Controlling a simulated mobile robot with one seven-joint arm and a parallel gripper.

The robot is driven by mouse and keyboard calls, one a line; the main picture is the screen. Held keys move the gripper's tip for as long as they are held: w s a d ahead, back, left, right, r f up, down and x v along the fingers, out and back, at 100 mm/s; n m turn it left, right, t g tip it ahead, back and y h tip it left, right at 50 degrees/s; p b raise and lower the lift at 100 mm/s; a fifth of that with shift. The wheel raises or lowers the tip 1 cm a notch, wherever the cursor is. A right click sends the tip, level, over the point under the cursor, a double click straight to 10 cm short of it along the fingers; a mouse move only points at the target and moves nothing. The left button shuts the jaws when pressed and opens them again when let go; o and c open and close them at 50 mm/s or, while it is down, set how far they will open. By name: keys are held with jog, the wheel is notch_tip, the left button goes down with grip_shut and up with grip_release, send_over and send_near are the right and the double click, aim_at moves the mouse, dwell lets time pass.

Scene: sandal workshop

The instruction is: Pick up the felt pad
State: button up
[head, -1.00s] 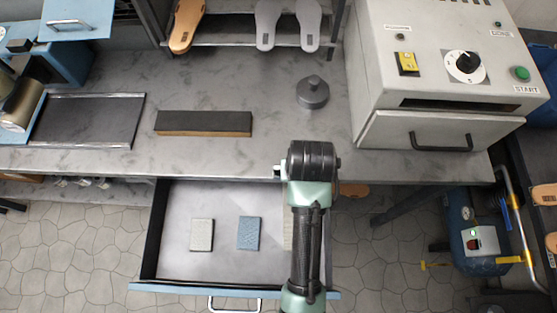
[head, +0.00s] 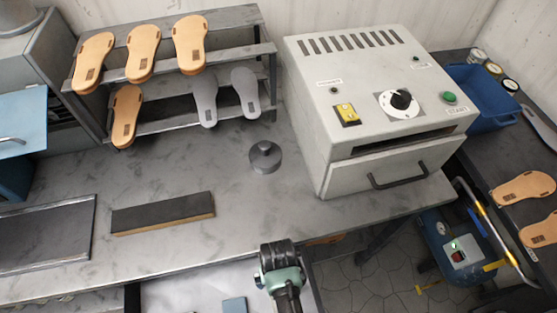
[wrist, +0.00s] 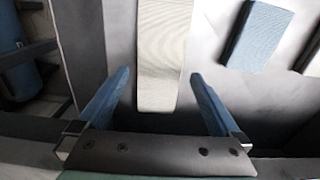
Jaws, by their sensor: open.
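A pale, finely ribbed pad (wrist: 163,50) lies in the open drawer (wrist: 205,20). In the wrist view it runs down from the top edge between my fingers, with its near end rounded. A blue textured pad (wrist: 257,35) lies to its right, outside my fingers, and its edge shows at the bottom of the head view (head: 234,305). I cannot tell for certain which pad is felt. My gripper (wrist: 159,78) is open and empty, one blue finger on each side of the pale pad. In the head view my arm's end hides the fingers.
The drawer's dark side wall (wrist: 88,45) stands close left of my fingers. On the bench above are a dark sanding block (head: 162,214), a grey knobbed weight (head: 265,157), a white oven (head: 375,110) and a sandal rack (head: 185,75).

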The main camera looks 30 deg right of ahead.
jog(key=shift+s+f, duration=0.1)
jog(key=shift+f, duration=1.55)
jog(key=c, duration=1.2)
jog(key=shift+a+r, duration=0.1)
jog(key=shift+r, duration=0.05)
jog(key=shift+a+r+b, duration=0.1)
jog(key=shift+r+b, duration=0.05)
jog(key=shift+b, duration=0.15)
notch_tip(320, 180, up, 7)
jog(key=shift+f, duration=0.2)
jog(key=w+a+b, duration=0.1)
jog(key=a, duration=0.5)
jog(key=w+a+b, duration=0.2)
jog(key=a, duration=0.4)
jog(key=w+a+b, duration=0.1)
jog(key=w+a, duration=0.1)
jog(key=a, duration=0.5)
jog(key=shift+w+f+b, duration=0.1)
jog(key=shift+w+b, duration=0.15)
jog(key=shift+b, duration=0.05)
